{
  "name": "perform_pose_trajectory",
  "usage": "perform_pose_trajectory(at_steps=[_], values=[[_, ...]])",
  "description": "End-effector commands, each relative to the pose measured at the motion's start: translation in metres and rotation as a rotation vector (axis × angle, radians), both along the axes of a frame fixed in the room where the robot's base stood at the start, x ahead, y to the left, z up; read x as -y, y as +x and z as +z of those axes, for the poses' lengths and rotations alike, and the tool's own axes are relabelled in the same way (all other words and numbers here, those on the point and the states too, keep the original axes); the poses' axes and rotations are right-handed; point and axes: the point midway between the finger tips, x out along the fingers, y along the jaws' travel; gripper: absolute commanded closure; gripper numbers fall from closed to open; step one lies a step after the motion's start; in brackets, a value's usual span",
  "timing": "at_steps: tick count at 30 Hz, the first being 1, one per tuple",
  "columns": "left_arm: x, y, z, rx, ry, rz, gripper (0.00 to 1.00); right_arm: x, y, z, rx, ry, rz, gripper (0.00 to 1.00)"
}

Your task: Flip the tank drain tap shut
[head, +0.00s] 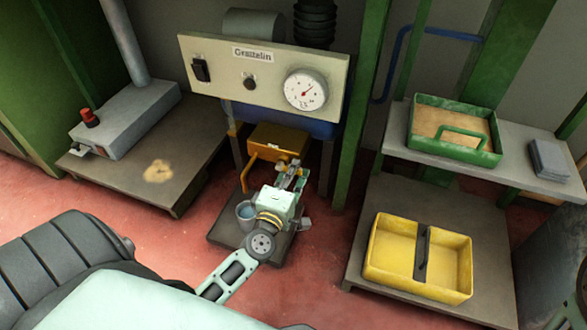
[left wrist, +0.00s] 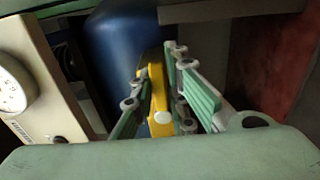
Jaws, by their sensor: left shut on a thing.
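The blue tank (head: 285,121) sits behind and below a cream gauge panel; its blue curved side also shows in the left wrist view (left wrist: 118,40). A yellow-orange box-shaped part (head: 280,140) with a bent yellow pipe (head: 247,172) is under the tank. My left gripper (head: 290,176) is in front of that part, low over a dark base. In the left wrist view, its green fingers (left wrist: 155,92) are shut on a yellow piece (left wrist: 157,84), which looks like the drain tap lever. The tap's body and outlet are mostly hidden.
The cream panel (head: 223,70) carries a gauge (head: 305,90) and a black switch. A pail of bluish liquid (head: 247,210) stands left of my gripper. A yellow tray (head: 455,262) and a green crate (head: 470,153) are on shelves at the right. Red floor lies between.

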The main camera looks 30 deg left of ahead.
Motion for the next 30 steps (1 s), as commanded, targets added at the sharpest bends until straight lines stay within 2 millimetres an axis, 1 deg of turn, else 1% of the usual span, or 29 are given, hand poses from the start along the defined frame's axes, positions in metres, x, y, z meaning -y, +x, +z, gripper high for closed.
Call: perform_pose_trajectory(at_steps=[4, 5, 9, 11, 19, 22, 26, 30], values=[[-0.002, 0.001, 0.002, 0.003, 0.011, 0.002, 1.0, -0.001, -0.001, 0.0, 0.004, -0.005, -0.003, 0.69], [-0.002, 0.001, 0.002, 0.003, 0.011, 0.002, 0.85, -0.001, -0.001, 0.0, 0.005, -0.004, -0.003, 0.69], [-0.001, 0.001, 0.002, 0.002, 0.008, 0.002, 0.73, -0.001, -0.002, 0.001, 0.008, -0.005, -0.002, 0.69], [-0.001, 0.0, 0.001, 0.002, 0.007, 0.001, 0.69, -0.001, -0.002, 0.001, 0.008, -0.005, -0.002, 0.69], [-0.001, 0.0, 0.0, 0.0, 0.003, 0.001, 0.69, 0.001, -0.003, 0.003, 0.011, 0.007, 0.003, 0.69], [0.001, -0.005, 0.0, -0.001, 0.003, 0.0, 0.69, 0.001, -0.003, 0.003, 0.011, 0.007, 0.003, 0.69], [0.004, -0.022, -0.001, -0.002, 0.003, 0.001, 0.69, 0.001, -0.003, 0.002, 0.01, 0.005, 0.002, 0.69], [0.012, -0.051, -0.001, -0.004, 0.004, 0.0, 0.69, 0.001, -0.002, 0.002, 0.009, 0.003, 0.002, 0.69]])
